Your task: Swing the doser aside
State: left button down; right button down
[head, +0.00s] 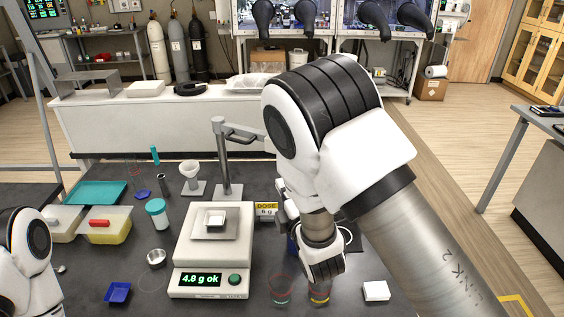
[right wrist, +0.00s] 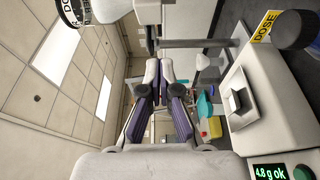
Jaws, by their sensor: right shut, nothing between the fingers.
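The doser's grey post (head: 222,165) stands behind the white balance (head: 210,255) in the head view. Its swing arm (head: 242,133) points right and passes behind my right arm, which hides most of the doser there. A white part at the top edge of the right wrist view (right wrist: 110,10) may be the doser body; it is cut off. The post also shows in the right wrist view (right wrist: 195,43). My right gripper (head: 328,268) is shut and empty, right of the balance; its fingers show in the right wrist view (right wrist: 159,75). My left gripper is out of view.
The balance reads 4.8 g ok and carries a small weighing dish (head: 215,220). A yellow DOSE sign (head: 266,211) stands close to its right. Glass vessels (head: 281,288) and a white block (head: 376,291) are near the front. A funnel stand (head: 191,178) is left of the post.

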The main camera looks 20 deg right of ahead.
jog(key=w+d+p, duration=0.1)
jog(key=w+d, duration=0.1)
jog(key=w, duration=0.8)
jog(key=shift+w+d, duration=0.15)
jog(key=shift+d, duration=0.15)
jog(key=shift+a, duration=0.1)
jog(key=shift+w+d+b, duration=0.45)
jog(key=shift+d+b, duration=0.05)
jog(key=shift+d, duration=0.15)
jog(key=shift+w+d+b, duration=0.45)
jog(key=shift+d+b, duration=0.05)
jog(key=shift+d, duration=0.1)
jog(key=shift+a, duration=0.1)
